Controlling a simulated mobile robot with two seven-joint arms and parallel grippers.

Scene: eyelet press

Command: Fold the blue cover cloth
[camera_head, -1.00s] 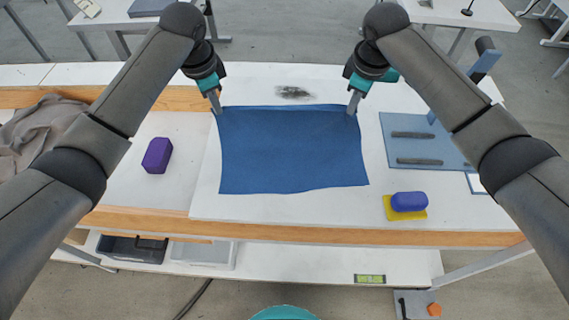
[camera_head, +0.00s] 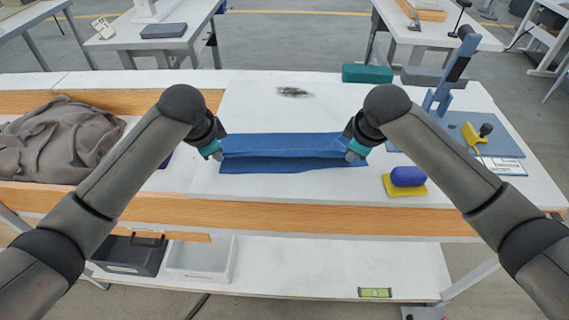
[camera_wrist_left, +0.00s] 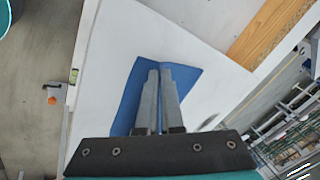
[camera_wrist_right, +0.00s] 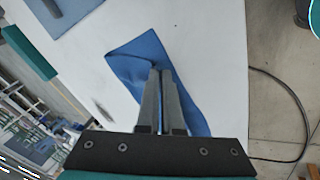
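The blue cover cloth (camera_head: 290,148) lies on the white work surface, doubled over into a narrow band across the bench. Its far edge is brought toward me, with a dark gap of shadow between it and the near strip lying flat. My left gripper (camera_head: 216,155) is shut on the cloth's left corner. My right gripper (camera_head: 353,155) is shut on the right corner. In the left wrist view the cloth (camera_wrist_left: 188,78) shows around the close-set fingers (camera_wrist_left: 159,72). In the right wrist view the cloth (camera_wrist_right: 140,52) spreads beyond the fingers (camera_wrist_right: 160,75).
A blue block on a yellow pad (camera_head: 407,180) sits right of the cloth. A blue mat (camera_head: 490,140) with a yellow-handled tool (camera_head: 474,135) and a press stand right. A teal box (camera_head: 367,73) stands at the back. A purple block is mostly hidden.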

